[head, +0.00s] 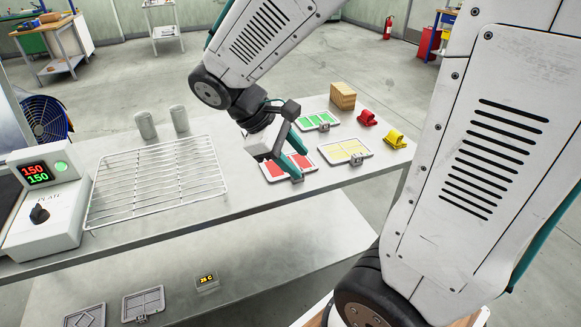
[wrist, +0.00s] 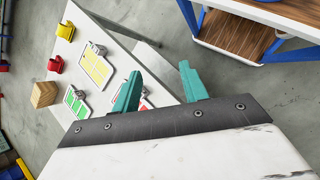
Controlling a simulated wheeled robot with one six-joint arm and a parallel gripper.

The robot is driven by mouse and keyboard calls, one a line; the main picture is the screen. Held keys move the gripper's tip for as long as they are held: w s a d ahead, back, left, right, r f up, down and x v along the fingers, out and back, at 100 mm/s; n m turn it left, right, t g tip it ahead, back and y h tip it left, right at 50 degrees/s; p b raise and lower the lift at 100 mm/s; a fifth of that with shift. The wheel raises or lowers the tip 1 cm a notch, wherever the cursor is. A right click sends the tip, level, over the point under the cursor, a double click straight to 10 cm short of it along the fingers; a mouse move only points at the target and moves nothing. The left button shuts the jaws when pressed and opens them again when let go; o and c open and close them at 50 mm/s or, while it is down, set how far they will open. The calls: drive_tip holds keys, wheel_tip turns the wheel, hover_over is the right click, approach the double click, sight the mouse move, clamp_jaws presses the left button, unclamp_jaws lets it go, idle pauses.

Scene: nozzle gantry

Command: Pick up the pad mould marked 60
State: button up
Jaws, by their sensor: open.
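Three flat pad moulds lie on the table: one with red fill (head: 273,169), one with green fill (head: 315,121) and one with yellow fill (head: 345,152). Two grey moulds without coloured fill, one at the left (head: 85,317) and one beside it (head: 143,303), lie on the lower shelf. No 60 mark is legible on any of them. My gripper (head: 301,166) is open and empty, over the red mould in the head view. In the wrist view my gripper (wrist: 160,70) shows two teal fingers apart; the left finger partly hides the red mould.
A wire rack (head: 158,182) fills the table's left half, beside a control box (head: 45,198) reading 150. Two grey cups (head: 146,125) stand behind it. A wooden block (head: 342,96), a red clamp (head: 367,118) and a yellow clamp (head: 396,139) sit at the far right. A small display (head: 207,282) stands on the shelf.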

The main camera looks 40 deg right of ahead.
drive_tip(key=w+f+n+h, duration=0.2)
drive_tip(key=w+f+n, duration=0.1)
drive_tip(key=w+f, duration=0.1)
drive_tip(key=w+d+f+n+h, duration=0.1)
drive_tip(key=w+f+n+h, duration=0.1)
drive_tip(key=w+f+n, duration=0.1)
drive_tip(key=w+f+n+h, duration=0.2)
drive_tip(key=w+f+h, duration=0.1)
drive_tip(key=w+f, duration=0.2)
drive_tip(key=shift+d+n, duration=0.15)
drive_tip(key=shift+n, duration=0.25)
drive_tip(key=x, duration=0.7)
drive_tip(key=shift+s+d+f, duration=0.1)
drive_tip(key=shift+d+f, duration=0.2)
drive_tip(key=shift+f, duration=0.05)
clamp_jaws()
